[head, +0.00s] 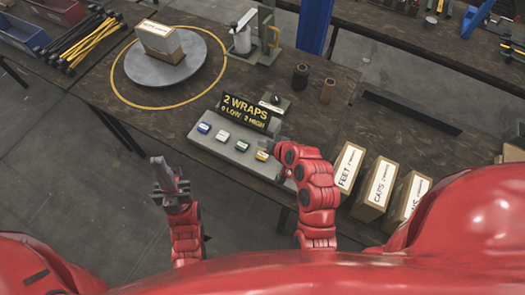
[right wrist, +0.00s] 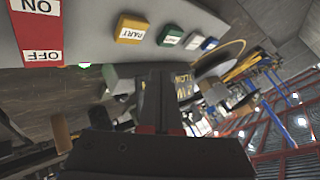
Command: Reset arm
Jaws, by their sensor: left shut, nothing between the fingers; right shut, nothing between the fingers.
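My left gripper (head: 163,178) is shut and empty, raised over the floor in front of the table, left of the control panel. My right gripper (head: 284,172) is at the right end of the grey control panel (head: 222,150), largely hidden by my red right arm in the head view. In the right wrist view its dark fingers (right wrist: 158,105) are shut with nothing held. The panel carries a blue button (head: 204,128), a yellow button (head: 262,156) and others between them. The right wrist view also shows the yellow button (right wrist: 132,29) and a red-and-white ON/OFF switch (right wrist: 38,30). Contact with the panel cannot be told.
A "2 WRAPS" sign (head: 245,112) stands behind the buttons. A round turntable (head: 145,70) holds a cardboard box (head: 160,42). Labelled boxes, including FEET (head: 345,172) and CAPS (head: 377,186), stand right of my right arm.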

